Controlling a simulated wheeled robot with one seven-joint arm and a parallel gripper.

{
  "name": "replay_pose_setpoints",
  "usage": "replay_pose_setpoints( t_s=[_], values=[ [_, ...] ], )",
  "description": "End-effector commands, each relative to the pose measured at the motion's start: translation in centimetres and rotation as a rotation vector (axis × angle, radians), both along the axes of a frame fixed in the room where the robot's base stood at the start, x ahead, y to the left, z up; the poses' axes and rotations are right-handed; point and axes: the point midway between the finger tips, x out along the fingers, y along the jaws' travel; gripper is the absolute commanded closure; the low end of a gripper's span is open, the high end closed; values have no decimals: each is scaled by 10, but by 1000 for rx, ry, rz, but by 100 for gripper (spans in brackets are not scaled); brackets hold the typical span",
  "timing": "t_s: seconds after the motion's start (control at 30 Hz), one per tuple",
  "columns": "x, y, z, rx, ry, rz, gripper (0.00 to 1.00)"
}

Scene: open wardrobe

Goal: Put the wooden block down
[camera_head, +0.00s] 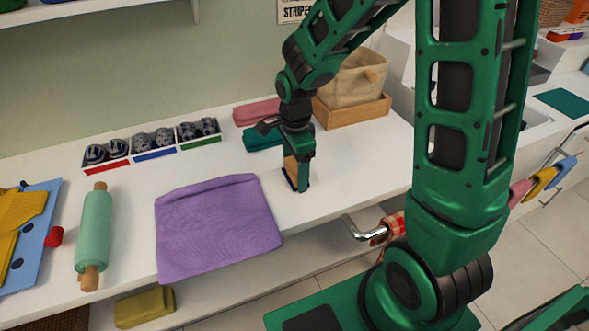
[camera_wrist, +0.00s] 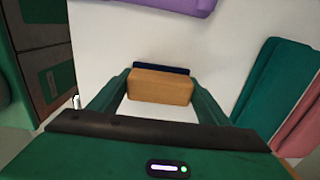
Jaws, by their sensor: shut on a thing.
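The wooden block (camera_wrist: 160,87) is light brown and box-shaped. In the wrist view it sits between the two fingers of my gripper (camera_wrist: 160,92), with a dark blue strip (camera_wrist: 161,69) along its far side. In the head view the block (camera_head: 290,170) is partly hidden by my gripper (camera_head: 296,180). My gripper points down and is shut on the block, low over the white counter (camera_head: 335,170). I cannot tell whether the block touches the counter.
A purple cloth (camera_head: 218,227) lies left of my gripper. Folded pink (camera_head: 257,111) and teal (camera_head: 264,137) cloths and a wooden box with a beige bag (camera_head: 354,80) stand behind. A green rolling pin (camera_head: 94,235) lies at left. Bare counter lies right of the block.

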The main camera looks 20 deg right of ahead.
Motion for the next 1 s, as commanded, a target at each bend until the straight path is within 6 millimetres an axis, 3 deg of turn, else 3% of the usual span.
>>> replay_pose_setpoints(
  t_s=[0.27,0.3,0.37,1.0],
  values=[
    [0,0,-16,-1,19,0,51],
    [1,0,-17,-1,22,0,20],
    [2,0,-19,-1,24,0,11],
    [9,1,-24,2,36,2,11]
  ],
)
